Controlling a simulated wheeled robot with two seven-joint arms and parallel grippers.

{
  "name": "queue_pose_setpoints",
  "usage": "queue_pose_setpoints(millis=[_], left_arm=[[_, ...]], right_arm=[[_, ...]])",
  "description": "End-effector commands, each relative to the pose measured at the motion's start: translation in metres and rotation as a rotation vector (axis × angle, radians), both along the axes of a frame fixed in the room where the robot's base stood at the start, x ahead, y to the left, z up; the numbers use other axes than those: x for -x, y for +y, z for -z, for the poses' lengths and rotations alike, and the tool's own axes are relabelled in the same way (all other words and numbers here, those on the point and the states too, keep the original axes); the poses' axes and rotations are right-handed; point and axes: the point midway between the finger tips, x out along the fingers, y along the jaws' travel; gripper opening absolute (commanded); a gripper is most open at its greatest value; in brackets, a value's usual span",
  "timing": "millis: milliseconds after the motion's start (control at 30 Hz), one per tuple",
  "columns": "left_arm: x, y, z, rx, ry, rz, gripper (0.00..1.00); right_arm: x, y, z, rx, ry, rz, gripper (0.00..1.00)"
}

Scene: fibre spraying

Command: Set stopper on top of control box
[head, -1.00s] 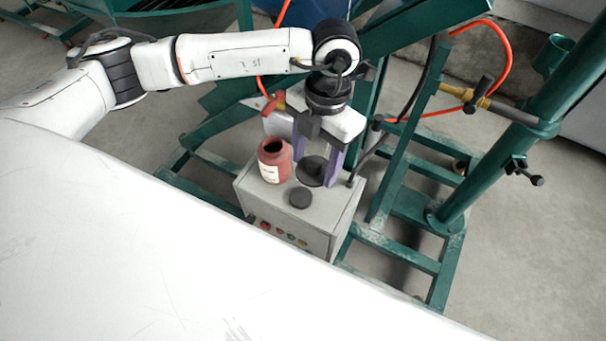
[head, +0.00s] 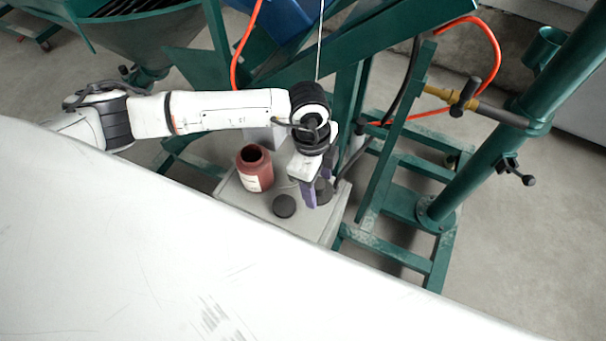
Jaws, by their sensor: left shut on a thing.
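The control box (head: 258,208) is a light grey box, seen from above behind the white panel edge. My left gripper (head: 318,188), with purple fingers, points down over the right part of its top. It is shut on a dark stopper (head: 325,192), which is partly hidden by the fingers. The stopper is at or just above the box top; I cannot tell if it touches. My right gripper is not in view.
An open red-brown bottle (head: 254,168) and a flat black disc (head: 284,205) sit on the box top, left of the gripper. A green steel frame (head: 400,200) stands at the right, with an orange hose (head: 496,50). A white surface (head: 150,250) fills the foreground.

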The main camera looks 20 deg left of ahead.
Motion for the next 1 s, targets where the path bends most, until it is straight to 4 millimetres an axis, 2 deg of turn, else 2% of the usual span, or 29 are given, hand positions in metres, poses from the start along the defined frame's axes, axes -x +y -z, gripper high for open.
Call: queue_pose_setpoints(millis=[100, 267, 500, 900, 933, 1000], left_arm=[[0.000, 0.000, 0.021, -0.001, 0.001, 0.001, 0.34], [0.000, 0.000, 0.036, 0.000, 0.000, 0.002, 0.34], [0.000, 0.000, 0.067, 0.000, 0.000, 0.004, 0.34], [0.000, 0.000, 0.074, 0.000, 0.000, 0.003, 0.34], [0.000, 0.000, 0.073, 0.000, 0.000, 0.004, 0.59], [0.000, 0.000, 0.073, 0.000, 0.000, 0.004, 0.71]], right_arm=[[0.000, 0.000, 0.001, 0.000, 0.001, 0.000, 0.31], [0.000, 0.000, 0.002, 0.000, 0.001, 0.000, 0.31], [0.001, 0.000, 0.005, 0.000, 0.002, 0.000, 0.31], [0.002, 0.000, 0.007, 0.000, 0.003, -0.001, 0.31], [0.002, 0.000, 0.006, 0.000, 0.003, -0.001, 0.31], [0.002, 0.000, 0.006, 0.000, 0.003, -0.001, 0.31]])
